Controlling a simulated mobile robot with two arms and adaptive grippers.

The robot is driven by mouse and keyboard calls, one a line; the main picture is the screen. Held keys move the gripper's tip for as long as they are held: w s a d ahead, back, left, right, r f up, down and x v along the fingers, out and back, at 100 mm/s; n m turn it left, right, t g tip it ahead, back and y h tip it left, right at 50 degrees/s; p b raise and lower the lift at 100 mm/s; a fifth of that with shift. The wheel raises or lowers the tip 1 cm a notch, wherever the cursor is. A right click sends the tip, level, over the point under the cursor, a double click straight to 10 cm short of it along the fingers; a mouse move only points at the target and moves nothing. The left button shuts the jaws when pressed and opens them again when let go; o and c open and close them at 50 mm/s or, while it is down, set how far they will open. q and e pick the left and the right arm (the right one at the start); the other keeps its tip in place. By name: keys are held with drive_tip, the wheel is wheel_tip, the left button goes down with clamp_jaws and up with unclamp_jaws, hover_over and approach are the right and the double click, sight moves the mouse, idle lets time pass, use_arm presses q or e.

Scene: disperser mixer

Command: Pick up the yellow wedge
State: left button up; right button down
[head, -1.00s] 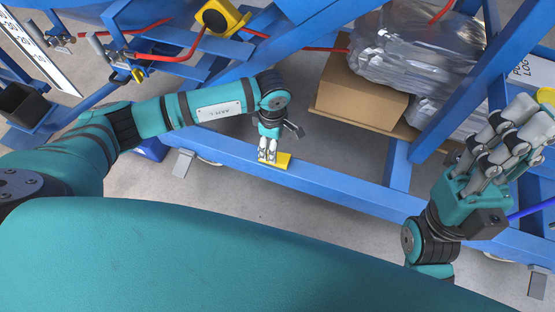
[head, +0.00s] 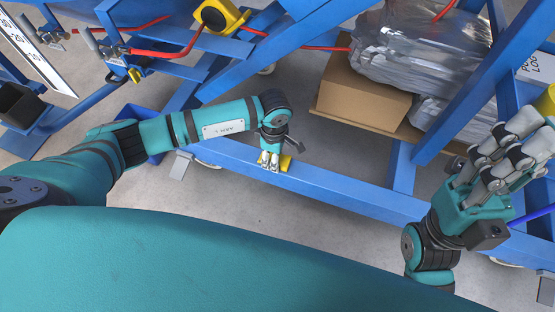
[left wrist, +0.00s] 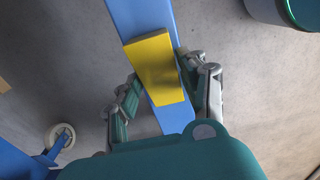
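The yellow wedge (head: 287,164) lies on the blue frame beam, mostly covered by my left gripper (head: 270,164) in the head view. In the left wrist view the whole top of the wedge (left wrist: 155,66) shows, lying slanted along the beam. My left gripper (left wrist: 158,68) is open there, with one finger on each side of the wedge.
The blue beam (head: 335,185) runs diagonally below my left gripper. A cardboard box (head: 360,95) and a wrapped silver bundle (head: 415,50) lie behind it. Blue struts, red hoses and a yellow-rimmed part (head: 215,18) are at the upper left. A wheel (left wrist: 60,136) is near the beam.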

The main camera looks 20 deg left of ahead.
use_arm(q)
drive_tip(key=c, duration=0.6)
drive_tip(key=shift+r, duration=0.1)
